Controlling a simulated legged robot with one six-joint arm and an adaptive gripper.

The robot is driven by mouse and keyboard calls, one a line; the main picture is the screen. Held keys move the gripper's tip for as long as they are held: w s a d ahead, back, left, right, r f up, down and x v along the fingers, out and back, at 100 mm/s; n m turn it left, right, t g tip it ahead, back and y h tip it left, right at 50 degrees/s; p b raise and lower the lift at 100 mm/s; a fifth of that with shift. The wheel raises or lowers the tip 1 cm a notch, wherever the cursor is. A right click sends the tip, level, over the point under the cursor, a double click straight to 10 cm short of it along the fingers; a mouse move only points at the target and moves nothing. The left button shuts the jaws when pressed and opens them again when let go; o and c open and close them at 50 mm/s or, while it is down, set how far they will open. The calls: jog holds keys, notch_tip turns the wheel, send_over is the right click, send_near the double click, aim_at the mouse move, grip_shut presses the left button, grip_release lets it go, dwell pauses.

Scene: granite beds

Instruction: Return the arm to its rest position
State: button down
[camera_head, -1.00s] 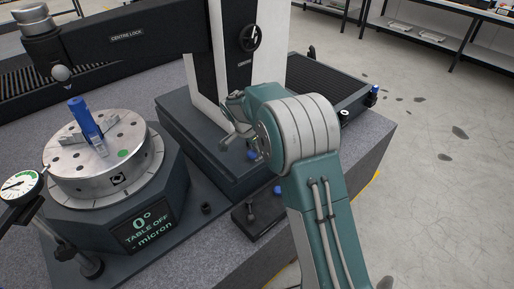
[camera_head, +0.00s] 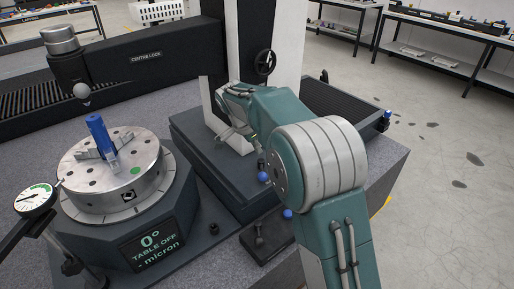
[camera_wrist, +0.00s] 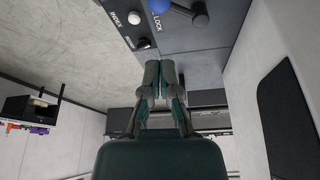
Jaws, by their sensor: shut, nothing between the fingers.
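My teal and grey arm rises from the bottom right in the head view and bends at a large banded joint. Its forearm points away toward the upright column of the machine. My gripper (camera_wrist: 158,76) is shut and empty in the wrist view, its two fingertips together. In the head view the gripper is mostly hidden behind my forearm, low beside the column. In the wrist view a panel marked INDEX and LOCK (camera_wrist: 190,35), with a blue knob (camera_wrist: 159,5) and a lever, lies beyond the fingertips. A gap to the panel cannot be judged exactly.
A round metal table (camera_head: 108,198) with a blue cylinder (camera_head: 99,135) stands at left, beside a dial gauge (camera_head: 36,199). A black horizontal arm (camera_head: 145,57) and white column (camera_head: 281,45) stand behind. Blue-knobbed levers (camera_head: 287,214) sit near my arm. Open floor (camera_head: 440,150) lies right.

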jog(key=s+d+r+n+t+y, duration=0.1)
jog(key=s+d+r+n, duration=0.3)
jog(key=s, duration=0.4)
jog(key=s+d+r+n+t+y, duration=0.1)
jog(key=s+d+r+n, duration=0.15)
jog(key=s+r, duration=0.5)
jog(key=s+d+f+n+t, duration=0.1)
jog(key=s+n, duration=0.2)
jog(key=s, duration=0.6)
jog(key=s+d+f+n+t+y, duration=0.1)
jog(key=s+d+f+n, duration=0.1)
jog(key=s, duration=0.8)
jog(key=shift+s+d+f+n+y, duration=0.15)
jog(key=shift+s+f+n+y, duration=0.15)
jog(key=shift+n, duration=0.55)
jog(key=shift+d, duration=0.1)
